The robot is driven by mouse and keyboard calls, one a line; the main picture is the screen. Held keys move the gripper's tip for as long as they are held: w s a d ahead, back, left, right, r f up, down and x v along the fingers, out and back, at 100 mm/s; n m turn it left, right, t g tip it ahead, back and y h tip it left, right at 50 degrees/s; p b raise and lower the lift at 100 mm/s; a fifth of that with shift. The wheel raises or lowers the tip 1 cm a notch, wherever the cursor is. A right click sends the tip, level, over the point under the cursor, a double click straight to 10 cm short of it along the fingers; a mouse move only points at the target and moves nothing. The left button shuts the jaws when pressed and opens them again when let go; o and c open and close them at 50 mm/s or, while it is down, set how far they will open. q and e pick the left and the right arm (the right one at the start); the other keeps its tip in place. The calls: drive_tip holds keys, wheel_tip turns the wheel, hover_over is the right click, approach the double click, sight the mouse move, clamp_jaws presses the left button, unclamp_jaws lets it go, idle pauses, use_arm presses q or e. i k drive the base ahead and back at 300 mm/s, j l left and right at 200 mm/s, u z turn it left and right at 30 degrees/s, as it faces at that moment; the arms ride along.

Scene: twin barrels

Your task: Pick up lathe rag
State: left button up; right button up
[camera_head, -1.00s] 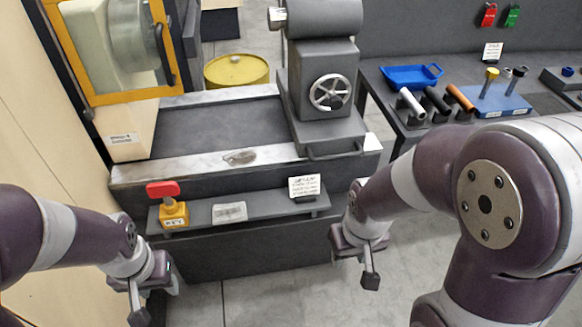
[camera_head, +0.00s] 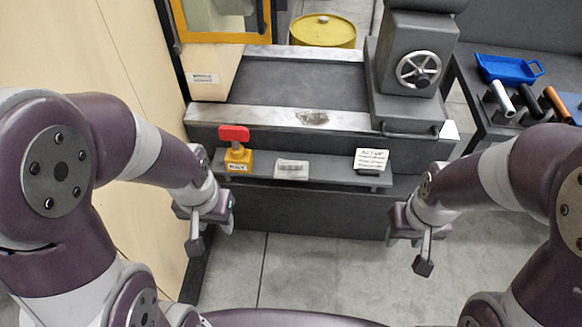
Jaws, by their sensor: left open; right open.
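My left gripper (camera_head: 210,236) is open and empty, below and to the left of the cloth in the picture. My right gripper (camera_head: 408,252) is open and empty, below and to the right of it. Neither gripper touches the cloth.
The grey lathe (camera_head: 300,85) stands behind the shelf, with a mottled patch (camera_head: 312,118) on its front rail. A pale wall panel (camera_head: 130,60) closes the left side. A side table at right holds a blue tray (camera_head: 508,68) and several cylinders. The floor (camera_head: 320,270) between my grippers is clear.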

sight(286, 169)
drive_tip(key=i+j, duration=0.15)
drive_tip(key=i, duration=0.35)
drive_tip(key=i+j, duration=0.2)
drive_tip(key=i, duration=0.35)
